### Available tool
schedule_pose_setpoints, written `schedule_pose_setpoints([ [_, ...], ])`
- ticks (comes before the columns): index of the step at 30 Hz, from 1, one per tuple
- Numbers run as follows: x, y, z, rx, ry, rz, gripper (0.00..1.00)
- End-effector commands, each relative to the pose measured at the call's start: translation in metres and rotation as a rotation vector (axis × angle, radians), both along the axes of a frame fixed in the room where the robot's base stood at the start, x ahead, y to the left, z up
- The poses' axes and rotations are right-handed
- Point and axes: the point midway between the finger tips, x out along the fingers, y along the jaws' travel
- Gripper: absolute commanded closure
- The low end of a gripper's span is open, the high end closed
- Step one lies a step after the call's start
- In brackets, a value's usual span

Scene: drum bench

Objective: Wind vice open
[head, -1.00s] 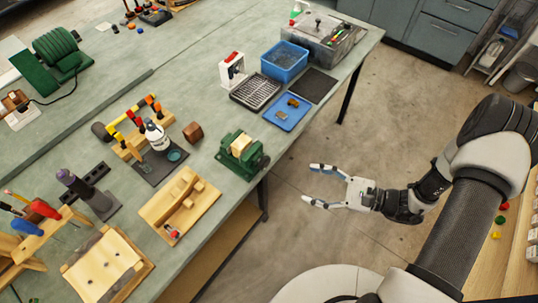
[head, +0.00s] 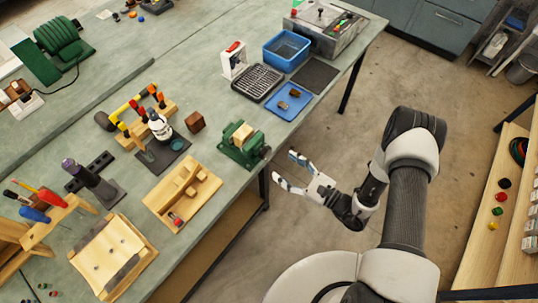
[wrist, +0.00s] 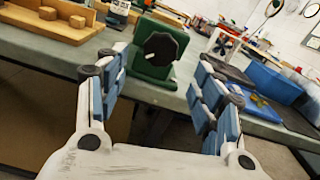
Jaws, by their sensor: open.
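The green vice (head: 237,146) stands at the near edge of the bench, with a pale wooden block (head: 242,136) at its jaws. Its dark round handwheel (head: 264,152) faces the floor side. In the wrist view the dark handwheel (wrist: 161,48) with a small pale knob shows in front of the green vice body (wrist: 146,70). My gripper (head: 283,171) is open and empty, off the bench edge, apart from the handwheel. In the wrist view its two blue-padded fingers (wrist: 158,82) frame the handwheel from a distance.
A wooden fixture (head: 183,192) lies left of the vice, and a dark brown block (head: 195,122) behind it. A blue tray (head: 288,102), black rack (head: 257,82) and blue bin (head: 286,51) are at the right. The floor beside the bench is clear.

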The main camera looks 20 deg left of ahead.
Motion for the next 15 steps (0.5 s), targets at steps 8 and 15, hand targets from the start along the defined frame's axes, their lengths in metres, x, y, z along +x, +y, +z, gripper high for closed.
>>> schedule_pose_setpoints([
  [8, 0.02, 0.051, 0.0, 0.0, -0.003, 0.005, 0.38],
  [15, 0.029, 0.07, 0.0, 0.0, -0.002, 0.001, 0.38],
])
